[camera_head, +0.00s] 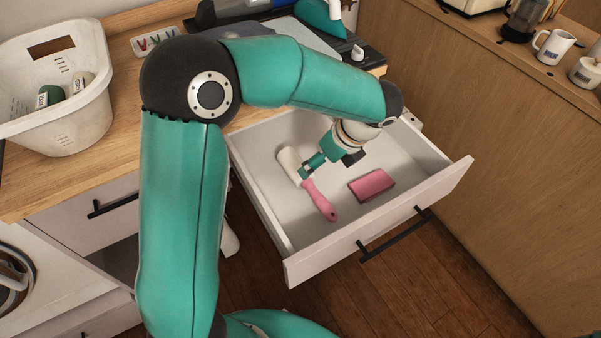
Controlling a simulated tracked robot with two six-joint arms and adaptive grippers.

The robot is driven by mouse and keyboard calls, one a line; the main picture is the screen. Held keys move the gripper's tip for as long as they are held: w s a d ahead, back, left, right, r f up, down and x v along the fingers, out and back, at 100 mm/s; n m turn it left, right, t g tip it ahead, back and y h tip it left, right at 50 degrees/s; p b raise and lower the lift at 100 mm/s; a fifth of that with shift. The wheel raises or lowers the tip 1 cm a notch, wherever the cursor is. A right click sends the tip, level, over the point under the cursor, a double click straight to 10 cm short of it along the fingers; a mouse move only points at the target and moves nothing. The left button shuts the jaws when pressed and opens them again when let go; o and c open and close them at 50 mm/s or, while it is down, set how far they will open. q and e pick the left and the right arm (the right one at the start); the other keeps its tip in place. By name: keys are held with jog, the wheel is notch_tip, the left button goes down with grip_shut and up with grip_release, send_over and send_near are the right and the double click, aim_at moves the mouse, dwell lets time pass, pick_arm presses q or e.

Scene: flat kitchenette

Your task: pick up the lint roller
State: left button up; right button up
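The lint roller lies in the open drawer, with a whitish roller head (288,162) and a pink handle (319,201) pointing toward the drawer front. My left gripper (305,171) reaches down into the drawer from above. Its fingertips are at the roller's neck, between head and handle, and cover part of it. Whether the fingers touch the neck or are closed on it cannot be told at this size. My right gripper is not in view.
A pink block (371,186) lies in the drawer (275,222) right of the handle. The drawer walls surround both. A white basket (62,125) stands on the wooden counter (125,150). A wooden panel (480,130) rises at the right.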

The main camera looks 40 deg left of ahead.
aim_at(310, 180)
pick_arm(q)
jog(key=shift+x, duration=0.8)
jog(key=f, duration=0.1)
jog(key=s+f, duration=0.1)
jog(key=f, duration=0.2)
jog(key=shift+s+a+f+b, duration=0.2)
jog(key=shift+a+b, duration=0.1)
jog(key=shift+a, duration=0.1)
jog(key=shift+a+f, duration=0.2)
jog(key=shift+f, duration=0.2)
jog(key=shift+w, duration=0.1)
jog(key=c, duration=1.3)
